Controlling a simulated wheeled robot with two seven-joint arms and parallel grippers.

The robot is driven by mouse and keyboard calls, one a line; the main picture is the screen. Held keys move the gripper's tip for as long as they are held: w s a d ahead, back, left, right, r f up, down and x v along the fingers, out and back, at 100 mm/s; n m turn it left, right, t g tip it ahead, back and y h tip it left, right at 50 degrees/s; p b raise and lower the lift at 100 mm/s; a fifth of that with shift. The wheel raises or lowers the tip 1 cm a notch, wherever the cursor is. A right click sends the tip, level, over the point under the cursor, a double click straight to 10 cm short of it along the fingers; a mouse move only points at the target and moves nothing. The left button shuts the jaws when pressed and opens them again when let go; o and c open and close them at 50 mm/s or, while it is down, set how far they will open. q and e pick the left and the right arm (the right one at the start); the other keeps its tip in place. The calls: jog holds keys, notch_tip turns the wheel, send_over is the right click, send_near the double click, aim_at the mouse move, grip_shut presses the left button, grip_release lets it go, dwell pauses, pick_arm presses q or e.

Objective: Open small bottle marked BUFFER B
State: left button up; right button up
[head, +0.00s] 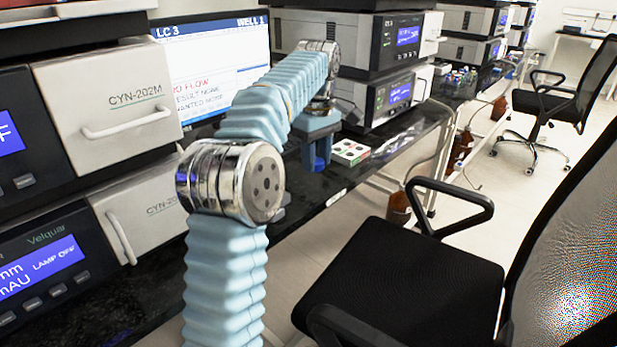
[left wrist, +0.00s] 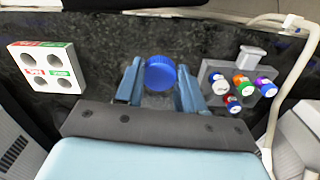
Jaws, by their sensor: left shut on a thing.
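My left gripper (head: 318,160) is over the black bench in front of the instruments in the head view. In the left wrist view my left gripper (left wrist: 159,80) points at the bench with a finger on each side of a round, ribbed blue cap (left wrist: 160,72). It is shut on this cap. Whether a bottle is under the cap is hidden, and no BUFFER B marking can be read. My right gripper is in neither view.
A white block (left wrist: 45,67) with round wells and red and green labels lies left of the gripper; it also shows in the head view (head: 350,152). A screen (head: 215,65) and stacked instruments (head: 390,92) line the bench. A black chair (head: 410,265) stands in front.

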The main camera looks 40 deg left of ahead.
aim_at(308, 187)
pick_arm(q)
jog(key=shift+s+a+f, duration=0.1)
jog(key=shift+a+f, duration=0.6)
jog(key=shift+f, duration=0.1)
jog(key=f, duration=0.1)
jog(key=f+b, duration=0.1)
jog(key=f, duration=0.1)
jog(key=shift+s+a+f, duration=0.1)
jog(key=shift+a+f, duration=0.15)
jog(key=shift+a, duration=0.15)
jog(key=shift+f, duration=0.3)
jog(key=shift+f, duration=0.1)
jog(key=o, duration=1.2)
jog(key=shift+c, duration=0.2)
